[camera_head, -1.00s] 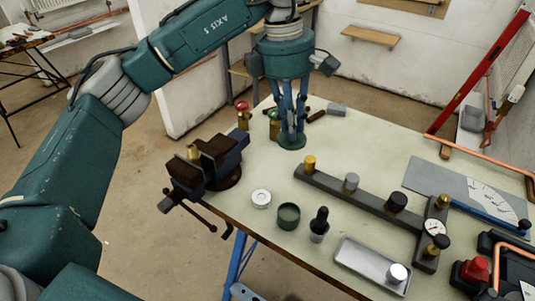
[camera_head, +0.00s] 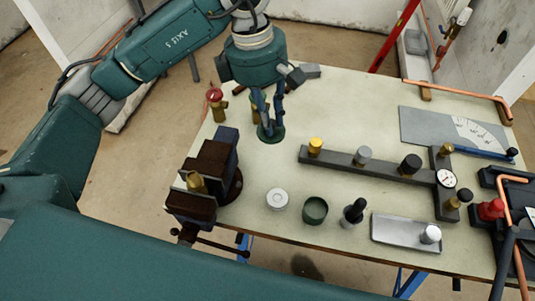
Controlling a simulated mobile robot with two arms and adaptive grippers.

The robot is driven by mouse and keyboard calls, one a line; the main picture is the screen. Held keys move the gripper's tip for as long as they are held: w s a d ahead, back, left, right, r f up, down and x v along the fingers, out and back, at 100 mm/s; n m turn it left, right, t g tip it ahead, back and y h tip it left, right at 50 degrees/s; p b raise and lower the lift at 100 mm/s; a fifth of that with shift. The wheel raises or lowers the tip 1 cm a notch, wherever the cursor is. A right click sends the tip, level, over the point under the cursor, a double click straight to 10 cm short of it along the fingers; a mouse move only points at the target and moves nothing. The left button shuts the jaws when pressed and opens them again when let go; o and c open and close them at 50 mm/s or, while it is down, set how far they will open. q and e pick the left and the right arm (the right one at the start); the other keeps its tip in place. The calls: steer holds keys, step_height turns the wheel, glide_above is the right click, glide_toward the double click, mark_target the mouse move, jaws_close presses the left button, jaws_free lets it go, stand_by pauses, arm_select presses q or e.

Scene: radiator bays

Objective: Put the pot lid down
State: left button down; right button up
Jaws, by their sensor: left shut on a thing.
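My left gripper (camera_head: 268,103) reaches down over the back left of the pale workbench (camera_head: 345,105). Its blue fingers are shut on the pot lid (camera_head: 271,133), a small dark green disc with a flat rim. The lid is level, at or just above the bench top; I cannot tell if it touches. The open dark green pot (camera_head: 315,210) stands upright near the front edge, apart from the lid. My right gripper is not in view.
A vise (camera_head: 213,165) sits at the left edge. Brass valves, one with a red cap (camera_head: 215,99), stand beside my left gripper. A white round tin (camera_head: 277,199), dropper bottle (camera_head: 353,211), metal tray (camera_head: 400,231) and manifold bar (camera_head: 385,162) are nearby. Bench between lid and pot is clear.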

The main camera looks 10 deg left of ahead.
arm_select(q)
step_height(320, 180, down, 12)
steer(key=shift+a+r+p, duration=0.1)
steer(key=shift+r+p, duration=0.05)
steer(key=shift+p, duration=1.1)
step_height(320, 180, down, 3)
steer(key=shift+f+p, duration=0.1)
steer(key=shift+p, duration=0.35)
steer(key=shift+f, duration=0.1)
steer(key=shift+f+b, duration=0.15)
steer(key=shift+b, duration=0.15)
steer(key=c, duration=1.6)
jaws_free()
steer(key=shift+c, duration=0.2)
